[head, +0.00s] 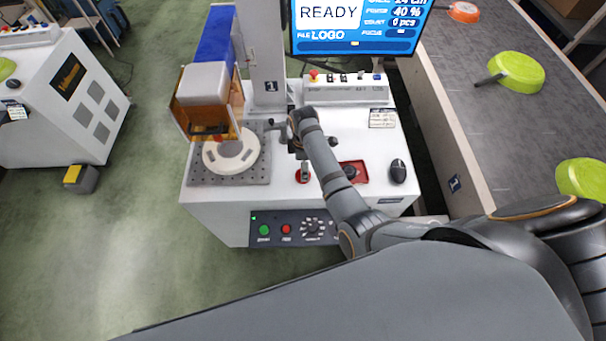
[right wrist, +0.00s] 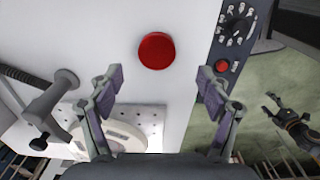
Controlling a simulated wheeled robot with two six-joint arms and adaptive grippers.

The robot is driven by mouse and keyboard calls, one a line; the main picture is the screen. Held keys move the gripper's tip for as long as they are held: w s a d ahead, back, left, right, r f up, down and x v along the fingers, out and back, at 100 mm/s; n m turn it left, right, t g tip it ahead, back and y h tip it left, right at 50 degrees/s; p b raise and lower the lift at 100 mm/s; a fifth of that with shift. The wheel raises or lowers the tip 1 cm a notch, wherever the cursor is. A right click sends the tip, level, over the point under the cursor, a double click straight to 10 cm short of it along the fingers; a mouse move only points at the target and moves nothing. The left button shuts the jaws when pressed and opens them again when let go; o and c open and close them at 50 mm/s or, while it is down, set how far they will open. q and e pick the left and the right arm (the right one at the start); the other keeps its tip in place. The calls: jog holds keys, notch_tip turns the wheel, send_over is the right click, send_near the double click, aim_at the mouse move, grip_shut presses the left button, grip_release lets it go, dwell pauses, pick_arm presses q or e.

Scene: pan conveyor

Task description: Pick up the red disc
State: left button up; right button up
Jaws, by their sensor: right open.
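The red disc (right wrist: 156,50) lies on the white top of the machine, near its front edge. In the head view the disc (head: 302,177) is partly covered by my right gripper (head: 305,162). In the right wrist view my right gripper (right wrist: 157,82) is open and empty. Its two fingertips are spread wider than the disc. The disc shows just beyond them, between their lines, and the gripper appears apart from it. What looks like my left gripper (right wrist: 275,108) shows small at the right of the right wrist view; its jaws are too small to judge.
A white ring-shaped part (head: 230,153) sits on the perforated plate (head: 200,178) under the orange-sided laser head (head: 205,85). A crank handle (right wrist: 50,105) stands close to the left finger. A conveyor (head: 470,110) carries pans.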

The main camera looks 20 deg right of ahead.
jog(key=shift+w+d+f, duration=0.1)
jog(key=shift+f, duration=0.4)
jog(key=shift+w+d+f, duration=0.1)
jog(key=shift+f, duration=0.75)
jog(key=f, duration=0.2)
jog(key=shift+a+f, duration=0.25)
jog(key=shift+f, duration=0.5)
jog(key=shift+w+f, duration=0.1)
jog(key=shift+f, duration=0.05)
jog(key=c, duration=0.5)
pick_arm(q)
jog(key=shift+w+d+r, duration=0.15)
jog(key=shift+w+d, duration=0.1)
jog(key=shift+w, duration=0.25)
jog(key=shift+w+d+r, duration=0.15)
jog(key=shift+w+d, duration=0.1)
jog(key=shift+w, duration=0.25)
pick_arm(e)
jog(key=c, duration=0.8)
